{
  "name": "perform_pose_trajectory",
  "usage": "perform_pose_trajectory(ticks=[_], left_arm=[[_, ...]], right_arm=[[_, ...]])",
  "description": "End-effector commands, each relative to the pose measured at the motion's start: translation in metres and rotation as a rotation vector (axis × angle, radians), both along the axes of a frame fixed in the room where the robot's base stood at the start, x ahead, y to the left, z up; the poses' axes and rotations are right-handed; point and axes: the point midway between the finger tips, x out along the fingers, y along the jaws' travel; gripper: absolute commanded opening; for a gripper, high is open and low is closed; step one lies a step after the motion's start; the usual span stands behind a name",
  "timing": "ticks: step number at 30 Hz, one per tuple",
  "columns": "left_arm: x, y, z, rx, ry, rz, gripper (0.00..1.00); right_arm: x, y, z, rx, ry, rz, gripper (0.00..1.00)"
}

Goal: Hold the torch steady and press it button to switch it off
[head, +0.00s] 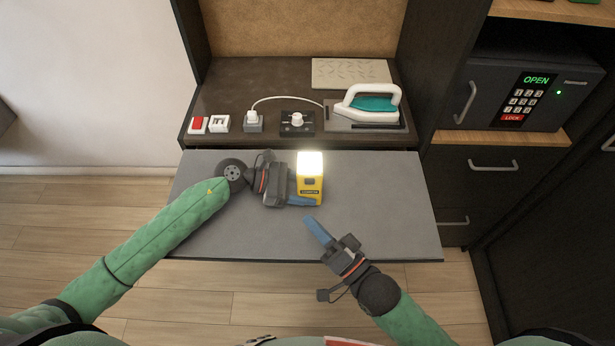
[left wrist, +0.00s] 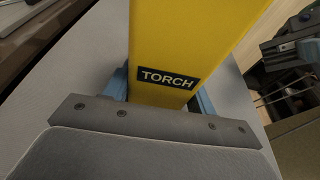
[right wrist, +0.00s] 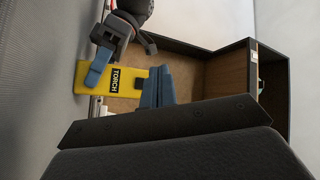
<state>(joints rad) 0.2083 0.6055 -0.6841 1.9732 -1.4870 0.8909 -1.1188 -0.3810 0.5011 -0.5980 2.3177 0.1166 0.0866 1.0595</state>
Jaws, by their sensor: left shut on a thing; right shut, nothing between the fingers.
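The yellow torch (head: 310,183) is on or just above the grey pull-out surface, with its top glowing bright white and a dark button (head: 309,181) on its face. My left gripper (head: 298,200) is shut on the torch's lower part. In the left wrist view the torch (left wrist: 180,50) fills the space between the blue fingers, its TORCH label facing the camera. My right gripper (head: 312,225) is shut and empty, below and apart from the torch, its blue fingertips toward it. The right wrist view shows the torch (right wrist: 110,92) beyond the closed fingers (right wrist: 158,88).
Behind the grey surface (head: 390,215), a dark counter holds a red switch (head: 198,125), a socket with a plug (head: 254,122), a dial (head: 297,121) and a white-and-teal iron (head: 372,103). A safe (head: 515,95) stands at the right. The grey surface is clear right of the torch.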

Motion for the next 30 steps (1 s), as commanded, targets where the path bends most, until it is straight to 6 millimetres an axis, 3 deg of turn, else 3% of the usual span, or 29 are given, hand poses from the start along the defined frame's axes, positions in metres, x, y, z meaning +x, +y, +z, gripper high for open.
perform_pose_trajectory(ticks=[15, 30], left_arm=[[0.0, 0.0, 0.0, 0.0, 0.0, 0.0, 0.44], [0.0, 0.0, 0.001, 0.0, 0.0, 0.0, 0.44]], right_arm=[[0.058, 0.0, 0.0, -0.001, -0.001, 0.0, 0.0], [0.07, 0.0, 0.0, -0.002, 0.0, 0.0, 0.0]])
